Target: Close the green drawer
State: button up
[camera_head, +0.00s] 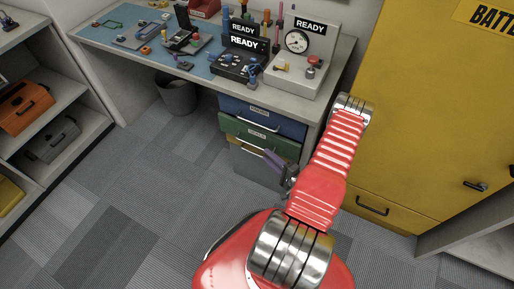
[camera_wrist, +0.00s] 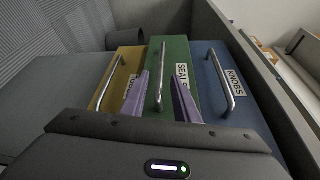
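The green drawer (camera_head: 258,138) is in the desk's drawer stack, between the blue drawer (camera_head: 262,112) above and the yellow drawer (camera_head: 242,147) below. In the wrist view the green drawer (camera_wrist: 178,52) is in the middle, with a label and an upright-looking metal handle (camera_wrist: 161,62). I cannot tell exactly how far it stands out. My gripper (camera_head: 270,156) is in front of the stack, its purple fingers apart. In the wrist view my gripper (camera_wrist: 160,78) is open, one finger on each side of the green drawer's handle. Contact with the handle cannot be told.
The desk (camera_head: 345,58) carries devices and tools above the drawers. A yellow cabinet (camera_head: 425,110) stands close at the right. A dark bin (camera_head: 177,95) is under the desk, left of the drawers. Shelves (camera_head: 95,100) are at the far left. The carpet between is clear.

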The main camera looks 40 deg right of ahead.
aim_at(257, 147)
jog(key=shift+w+d+f, duration=0.1)
jog(key=shift+w+f, duration=0.05)
jog(key=shift+w, duration=1.8)
jog(key=shift+w+d+f, duration=0.1)
jog(key=shift+w+f, duration=0.05)
jog(key=shift+w, duration=1.8)
jog(key=shift+c, duration=0.3)
grip_shut()
